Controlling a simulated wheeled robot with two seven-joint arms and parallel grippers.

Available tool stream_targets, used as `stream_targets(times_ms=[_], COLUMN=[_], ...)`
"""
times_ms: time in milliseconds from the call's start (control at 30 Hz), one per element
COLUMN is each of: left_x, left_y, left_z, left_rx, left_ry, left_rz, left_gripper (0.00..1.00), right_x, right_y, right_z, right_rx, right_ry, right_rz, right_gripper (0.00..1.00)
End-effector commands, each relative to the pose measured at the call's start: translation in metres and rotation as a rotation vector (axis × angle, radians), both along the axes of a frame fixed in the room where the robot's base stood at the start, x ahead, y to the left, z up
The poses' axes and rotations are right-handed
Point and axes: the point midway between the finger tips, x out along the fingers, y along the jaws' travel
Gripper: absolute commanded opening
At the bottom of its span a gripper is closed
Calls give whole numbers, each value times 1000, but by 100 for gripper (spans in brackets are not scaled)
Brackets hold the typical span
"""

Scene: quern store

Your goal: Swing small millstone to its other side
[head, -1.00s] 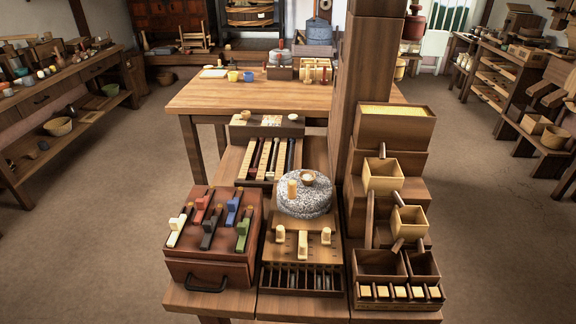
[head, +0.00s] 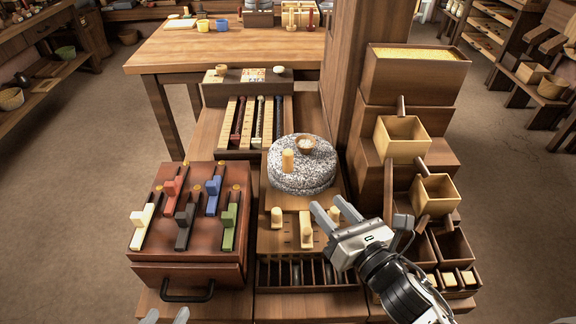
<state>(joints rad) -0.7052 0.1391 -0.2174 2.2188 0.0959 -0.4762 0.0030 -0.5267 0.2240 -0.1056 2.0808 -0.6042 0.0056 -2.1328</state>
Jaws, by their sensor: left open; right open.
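The small millstone (head: 300,179) is a round, speckled grey stone lying flat on a wooden stand in the middle. A pale upright wooden peg handle (head: 288,161) stands on its left part. A small wooden cup with pale contents (head: 304,145) sits near its top centre. My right gripper (head: 333,209) is open and empty, just in front of the stone and above the stand's pale pegs, apart from the handle. My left gripper (head: 166,315) shows only as two spread grey fingertips at the bottom edge, in front of the brown box; the rest is out of frame.
A brown box with coloured levers (head: 163,259) stands on the left. Stacked wooden boxes (head: 400,140) and a thick post (head: 352,80) close off the right. A slotted rack (head: 254,125) lies behind left.

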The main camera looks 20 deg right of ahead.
Motion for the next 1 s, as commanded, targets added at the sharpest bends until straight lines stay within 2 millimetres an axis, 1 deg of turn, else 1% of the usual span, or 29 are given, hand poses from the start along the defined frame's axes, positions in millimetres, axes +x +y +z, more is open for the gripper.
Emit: stream_targets(times_ms=[33,133,267,333,467,800,900,1000], left_x=[1,1,1,1,1,0,0,0], left_y=[0,-1,-1,-1,-1,0,0,0], left_z=[-2,1,3,4,6,3,3,2], left_rx=[-4,-10,-11,-12,-13,-12,-12,-12], left_ry=[-6,-13,-14,-12,-11,-5,-5,-5], left_rz=[0,1,1,1,2,4,4,4], left_gripper=[42,42,42,42,42,42,42,42], right_x=[2,4,12,21,46,118,134,146], right_y=[0,0,3,5,10,27,31,34], right_z=[-1,2,5,5,6,4,4,3], right_rx=[-94,-214,-262,-261,-259,-257,-256,-255], right_ry=[-37,-83,-102,-102,-102,-98,-97,-96], right_rz=[11,25,30,30,29,27,29,28], right_gripper=[42,42,42,42,42,42,42,42])
